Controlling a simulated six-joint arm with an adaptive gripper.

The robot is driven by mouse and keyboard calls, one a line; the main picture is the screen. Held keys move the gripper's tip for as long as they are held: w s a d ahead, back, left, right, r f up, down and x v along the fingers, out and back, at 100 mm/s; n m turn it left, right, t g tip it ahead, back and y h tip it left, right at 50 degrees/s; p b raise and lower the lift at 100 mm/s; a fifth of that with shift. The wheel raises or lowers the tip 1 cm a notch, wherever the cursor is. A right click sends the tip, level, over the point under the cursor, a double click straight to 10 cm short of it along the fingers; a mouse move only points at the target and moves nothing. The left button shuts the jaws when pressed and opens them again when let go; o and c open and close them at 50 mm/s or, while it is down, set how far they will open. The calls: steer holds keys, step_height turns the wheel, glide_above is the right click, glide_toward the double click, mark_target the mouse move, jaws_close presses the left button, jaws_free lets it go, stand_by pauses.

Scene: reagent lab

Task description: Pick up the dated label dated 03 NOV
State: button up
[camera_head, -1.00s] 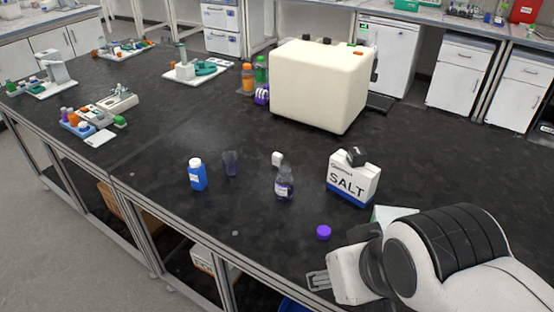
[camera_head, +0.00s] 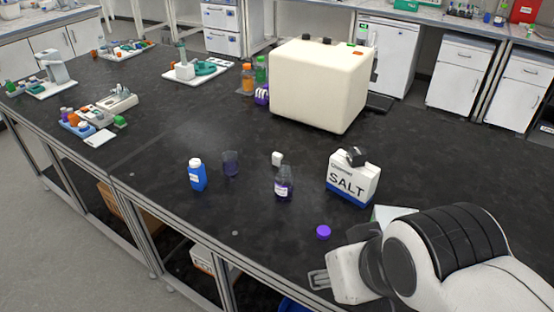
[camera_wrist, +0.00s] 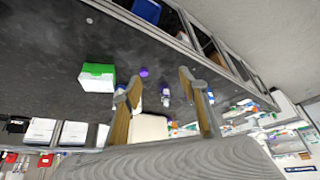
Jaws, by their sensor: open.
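I cannot make out a label reading 03 NOV in either view; any date print is too small to read. A small bottle (camera_head: 284,186) with a pale label stands mid-bench, and a blue bottle (camera_head: 197,175) with a white cap and label stands left of it. My gripper (camera_head: 318,280) is at the bench's front edge at lower right, apart from the bottles. In the wrist view my gripper (camera_wrist: 160,84) has its two fingers spread, with nothing held between them.
A SALT box (camera_head: 351,183) stands right of the small bottle, with a purple cap (camera_head: 323,232) in front. A large cream machine (camera_head: 318,90) is behind.

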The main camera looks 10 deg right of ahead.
steer(key=w+a+r+m+t, duration=0.1)
steer(key=w+a+r+t, duration=0.2)
steer(key=w, duration=1.2)
steer(key=w+a+r+m+t+y, duration=0.1)
steer(key=w+a+r+t, duration=0.2)
steer(key=w, duration=1.2)
steer(key=w+a+r+m+t, duration=0.15)
steer(key=w+a+r, duration=0.25)
steer(key=w, duration=1.2)
steer(key=w+d+f+m+h, duration=0.35)
steer(key=w+f+h, duration=0.25)
steer(key=w+f, duration=0.6)
steer(key=d+f+m+g+h, duration=0.1)
steer(key=f, duration=0.5)
steer(key=s+d+f+g+h, duration=0.1)
steer(key=d+f+h, duration=0.1)
steer(key=f, duration=0.4)
steer(key=s+d+f+m+g+h, duration=0.1)
steer(key=f+g+h, duration=0.1)
steer(key=f, duration=0.5)
steer(key=shift+d+m, duration=0.2)
steer(key=shift+m, duration=0.1)
steer(key=shift+s+d+f, duration=0.1)
steer(key=shift+s+f, duration=0.15)
steer(key=shift+f, duration=0.3)
